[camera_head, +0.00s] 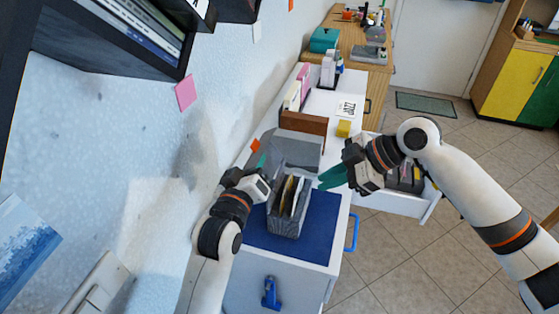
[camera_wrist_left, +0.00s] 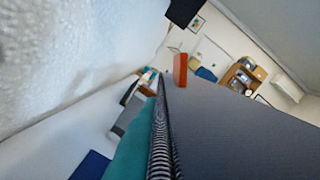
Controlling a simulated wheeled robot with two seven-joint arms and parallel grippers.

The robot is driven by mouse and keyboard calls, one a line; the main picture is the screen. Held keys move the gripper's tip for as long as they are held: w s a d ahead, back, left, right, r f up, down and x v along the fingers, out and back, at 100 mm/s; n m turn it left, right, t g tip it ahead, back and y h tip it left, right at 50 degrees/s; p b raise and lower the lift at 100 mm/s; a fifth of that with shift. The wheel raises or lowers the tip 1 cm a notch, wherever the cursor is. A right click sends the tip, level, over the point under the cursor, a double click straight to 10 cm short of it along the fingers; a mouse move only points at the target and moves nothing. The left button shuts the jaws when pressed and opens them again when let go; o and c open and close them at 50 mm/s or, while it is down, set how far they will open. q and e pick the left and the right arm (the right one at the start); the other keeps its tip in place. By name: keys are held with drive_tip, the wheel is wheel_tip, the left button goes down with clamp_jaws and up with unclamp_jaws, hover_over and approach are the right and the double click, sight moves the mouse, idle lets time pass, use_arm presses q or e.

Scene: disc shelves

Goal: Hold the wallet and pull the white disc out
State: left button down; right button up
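The wallet (camera_head: 288,222) is a grey, box-like case standing on a blue mat, with several upright sleeves or discs in it. A pale, whitish edge (camera_head: 299,196) shows among them; I cannot tell for sure that it is the white disc. My left gripper (camera_head: 262,184) is at the wallet's left side, its fingertips mostly hidden in the head view. In the left wrist view, one teal finger lies along a large grey panel with a ribbed edge (camera_wrist_left: 160,140); the other finger is hidden. My right gripper (camera_head: 332,177) has teal fingers apart and empty, just right of the wallet.
The blue mat (camera_head: 260,240) covers part of the white counter. An open drawer (camera_head: 400,203) is at right. The wall is close on the left, with a dark shelf (camera_head: 110,60).

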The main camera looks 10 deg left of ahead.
use_arm(q)
drive_tip(key=shift+a+f, duration=0.1)
use_arm(e)
drive_tip(key=s+a+r+n+t+h, duration=0.2)
drive_tip(key=a+r+n+t+h, duration=0.45)
drive_tip(key=n, duration=0.85)
drive_tip(key=w+f+g+h, duration=0.1)
drive_tip(key=f, duration=0.3)
drive_tip(key=w+f+h, duration=0.1)
drive_tip(key=w+f, duration=0.1)
drive_tip(key=f, duration=0.2)
drive_tip(key=w+f+g+h, duration=0.1)
drive_tip(key=f, duration=0.3)
drive_tip(key=shift+w+a+g, duration=0.1)
drive_tip(key=shift+w+g, duration=0.05)
drive_tip(key=shift+g, duration=0.2)
clamp_jaws()
drive_tip(key=shift+r, duration=0.15)
drive_tip(key=shift+r, duration=4.9)
